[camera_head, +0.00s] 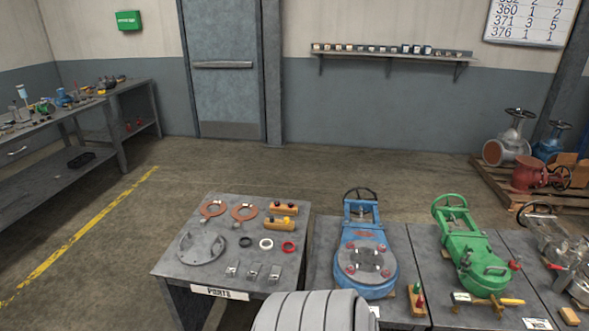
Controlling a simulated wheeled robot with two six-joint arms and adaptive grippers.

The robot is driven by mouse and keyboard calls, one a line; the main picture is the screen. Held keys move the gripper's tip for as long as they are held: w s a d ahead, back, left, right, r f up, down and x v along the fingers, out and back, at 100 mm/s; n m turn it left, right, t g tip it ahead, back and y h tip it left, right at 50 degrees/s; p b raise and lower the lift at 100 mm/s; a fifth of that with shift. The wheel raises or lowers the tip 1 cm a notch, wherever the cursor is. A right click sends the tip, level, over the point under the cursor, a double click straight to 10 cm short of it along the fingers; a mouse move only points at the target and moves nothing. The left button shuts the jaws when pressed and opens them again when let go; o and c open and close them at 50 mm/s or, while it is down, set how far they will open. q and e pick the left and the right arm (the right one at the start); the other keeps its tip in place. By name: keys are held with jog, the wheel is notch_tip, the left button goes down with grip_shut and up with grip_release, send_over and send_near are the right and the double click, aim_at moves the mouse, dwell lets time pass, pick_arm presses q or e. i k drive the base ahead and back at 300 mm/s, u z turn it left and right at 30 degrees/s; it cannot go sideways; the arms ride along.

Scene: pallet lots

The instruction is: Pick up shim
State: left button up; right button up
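No item carries a readable shim label. The parts table (170,262) stands in front of me, with a "PARTS" sign on its front edge. Several small silver metal pieces lie in a row near its front, among them one on the left (232,270) and one on the right (275,272); I cannot tell whether they are shims. Behind them lie a black ring (245,242), a white ring (266,244), a red ring (288,247), a grey round plate (201,248) and copper-coloured rings (212,209). Neither of my grippers shows.
To the right, a blue valve (366,262) and a green valve (466,245) lie on adjoining tables. A workbench (75,110) stands at the left wall. A wooden pallet (500,190) with valves is at the far right. The floor (240,165) behind the tables is clear.

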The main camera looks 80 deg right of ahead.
aim_at(275, 273)
jog(key=z, duration=0.9)
jog(key=i, duration=0.8)
jog(key=z, duration=0.8)
